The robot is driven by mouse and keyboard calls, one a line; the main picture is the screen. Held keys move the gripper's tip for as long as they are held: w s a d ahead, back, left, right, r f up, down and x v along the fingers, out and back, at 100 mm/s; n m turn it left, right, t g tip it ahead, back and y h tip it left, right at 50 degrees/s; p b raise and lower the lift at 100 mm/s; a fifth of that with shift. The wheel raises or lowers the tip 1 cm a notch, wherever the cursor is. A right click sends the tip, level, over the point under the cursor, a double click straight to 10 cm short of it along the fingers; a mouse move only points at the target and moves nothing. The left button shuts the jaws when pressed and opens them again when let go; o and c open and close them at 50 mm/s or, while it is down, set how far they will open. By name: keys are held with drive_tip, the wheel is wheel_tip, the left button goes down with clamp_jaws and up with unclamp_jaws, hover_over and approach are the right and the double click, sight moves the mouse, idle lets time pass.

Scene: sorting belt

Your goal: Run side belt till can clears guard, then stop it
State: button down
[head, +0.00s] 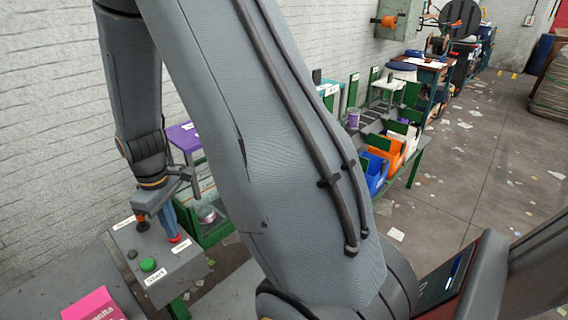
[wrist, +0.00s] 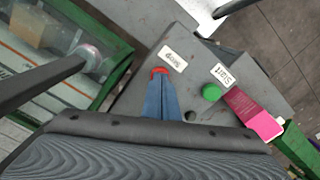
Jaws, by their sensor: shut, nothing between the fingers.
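My gripper (head: 174,238) is shut and empty, its blue fingers pointing down at the control box (head: 190,263). In the wrist view, the fingertips (wrist: 160,78) are at the red button (wrist: 159,70) beside the Stop label (wrist: 173,58); I cannot tell whether they press it. The green button (head: 148,264) stands beside the Start label (head: 155,277), clear of the fingers. A can (head: 207,214) is at the green-framed side belt (head: 215,236) behind the box. The can also shows in the wrist view (wrist: 90,52), near the clear guard panel (wrist: 45,62). Whether the belt runs cannot be told.
A pink box (head: 95,305) lies at the front left, close to the control box. Blue (head: 373,172), orange (head: 385,150) and white bins stand farther right, with another can (head: 353,118) behind them. My arm hides the middle. The floor at right is open, with scattered scraps.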

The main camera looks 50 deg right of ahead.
drive_tip(key=shift+r, duration=0.15)
drive_tip(key=shift+r+p, duration=1.4)
drive_tip(key=shift+r, duration=0.05)
wheel_tip(320, 180, up, 5)
drive_tip(key=p, duration=0.4)
drive_tip(key=s+f+m+b, duration=0.1)
drive_tip(key=s+m+b, duration=0.2)
drive_tip(key=s+b, duration=0.2)
drive_tip(key=s+f+m+t+b, duration=0.1)
drive_tip(key=s+f+m+b, duration=0.1)
drive_tip(key=s+b, duration=0.3)
drive_tip(key=shift+s+f+m, duration=0.25)
drive_tip(key=shift+s+m, duration=0.25)
drive_tip(key=shift+s, duration=0.35)
